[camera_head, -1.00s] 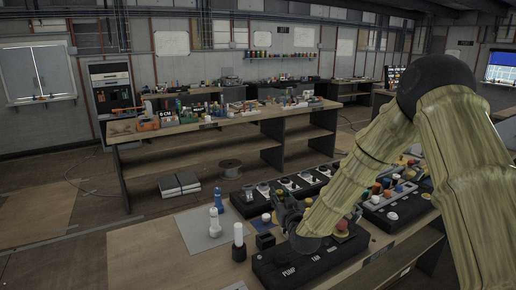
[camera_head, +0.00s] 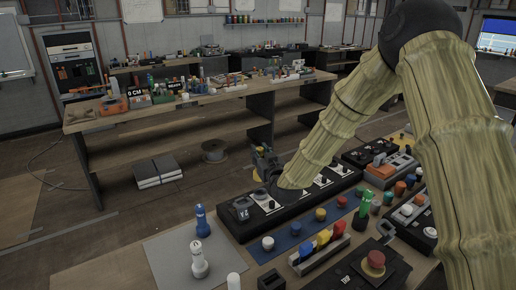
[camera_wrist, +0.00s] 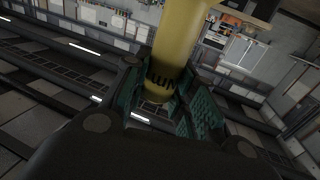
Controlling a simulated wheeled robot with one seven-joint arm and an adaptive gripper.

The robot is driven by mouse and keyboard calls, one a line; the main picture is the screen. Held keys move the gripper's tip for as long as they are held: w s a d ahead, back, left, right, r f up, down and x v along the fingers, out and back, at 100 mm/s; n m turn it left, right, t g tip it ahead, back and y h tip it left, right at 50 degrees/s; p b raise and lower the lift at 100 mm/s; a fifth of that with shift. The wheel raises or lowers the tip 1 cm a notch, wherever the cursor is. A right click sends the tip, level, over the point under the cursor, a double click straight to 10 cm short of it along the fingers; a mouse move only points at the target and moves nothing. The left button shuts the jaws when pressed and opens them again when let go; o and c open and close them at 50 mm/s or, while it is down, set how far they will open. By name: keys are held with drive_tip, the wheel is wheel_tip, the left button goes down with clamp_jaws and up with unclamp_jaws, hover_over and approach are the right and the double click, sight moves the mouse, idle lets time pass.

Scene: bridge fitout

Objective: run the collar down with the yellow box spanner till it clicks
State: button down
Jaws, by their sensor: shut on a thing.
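My gripper (camera_wrist: 165,110) is shut on a yellow cylinder, which I take for the yellow box spanner (camera_wrist: 180,45); its green-padded fingers sit on both sides of it. The spanner runs up out of the wrist view, with dark marks near its held end. I cannot pick out the collar for certain.
A blue-topped piece (camera_head: 202,221) and a white piece (camera_head: 199,262) stand on a grey mat (camera_head: 165,250) at left. A rack (camera_head: 322,253) of coloured pieces and a red-button box (camera_head: 374,262) are nearer. A long bench (camera_head: 200,115) stands behind, across open floor.

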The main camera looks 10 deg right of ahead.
drive_tip(key=shift+a+r, duration=0.1)
drive_tip(key=shift+r, duration=0.05)
drive_tip(key=shift+s+r, duration=0.4)
drive_tip(key=shift+s, duration=0.1)
drive_tip(key=shift+w+d+f, duration=0.3)
drive_tip(key=shift+f, duration=0.15)
drive_tip(key=shift+s+f+b, duration=0.25)
drive_tip(key=shift+s+b, duration=0.05)
drive_tip(key=shift+b, duration=0.3)
drive_tip(key=shift+w+f+b, duration=0.1)
drive_tip(key=shift+f+b, duration=1.75)
drive_tip(key=shift+f, duration=0.95)
drive_tip(key=shift+a, duration=0.1)
drive_tip(key=shift+f+b, duration=0.4)
drive_tip(key=shift+b, duration=0.15)
drive_tip(key=shift+r+b, duration=0.15)
drive_tip(key=shift+b, duration=0.2)
idle(2.1)
